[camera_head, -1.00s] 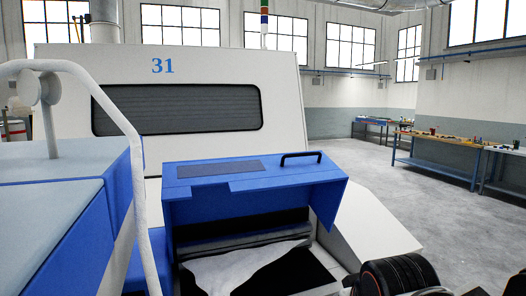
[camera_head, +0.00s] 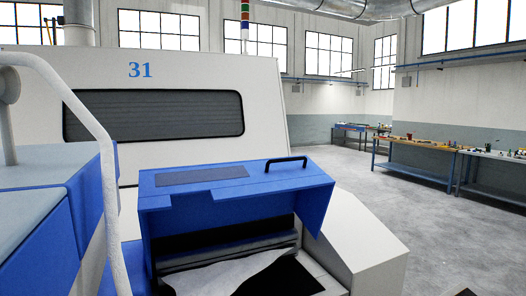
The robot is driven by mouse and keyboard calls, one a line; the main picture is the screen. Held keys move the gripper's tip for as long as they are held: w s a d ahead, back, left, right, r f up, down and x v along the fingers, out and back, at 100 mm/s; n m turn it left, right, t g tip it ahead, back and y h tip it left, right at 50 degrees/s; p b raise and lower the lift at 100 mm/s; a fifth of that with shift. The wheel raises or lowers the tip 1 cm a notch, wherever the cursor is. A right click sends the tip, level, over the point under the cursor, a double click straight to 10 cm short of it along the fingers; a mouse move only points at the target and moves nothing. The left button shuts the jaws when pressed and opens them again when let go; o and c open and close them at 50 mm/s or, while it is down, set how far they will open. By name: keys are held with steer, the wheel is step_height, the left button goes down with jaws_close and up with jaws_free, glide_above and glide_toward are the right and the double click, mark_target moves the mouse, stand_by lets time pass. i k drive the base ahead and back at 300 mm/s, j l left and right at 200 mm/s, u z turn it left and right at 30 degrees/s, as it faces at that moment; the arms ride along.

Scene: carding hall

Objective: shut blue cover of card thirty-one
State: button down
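The blue cover (camera_head: 240,200) is on the front of the white machine marked 31 (camera_head: 262,75). It stands raised and open, with a black handle (camera_head: 286,163) on its top near the right end. Under it is a dark opening with a grey roller (camera_head: 228,250) and a white fibre web (camera_head: 225,275). My gripper is not recognisable in the view. A small dark shape at the bottom right edge is too little to identify.
A white pipe rail (camera_head: 95,125) and a blue and grey machine housing (camera_head: 45,190) stand close on the left. A white sloped side panel (camera_head: 350,235) lies right of the cover. Open concrete floor (camera_head: 420,235) extends right, towards workbenches (camera_head: 415,160).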

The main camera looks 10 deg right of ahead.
mark_target(173, 201)
steer(key=i+j+z, duration=0.15)
steer(key=i, duration=0.3)
steer(key=i+j+z, duration=0.1)
steer(key=i+j, duration=0.15)
steer(key=i, duration=0.15)
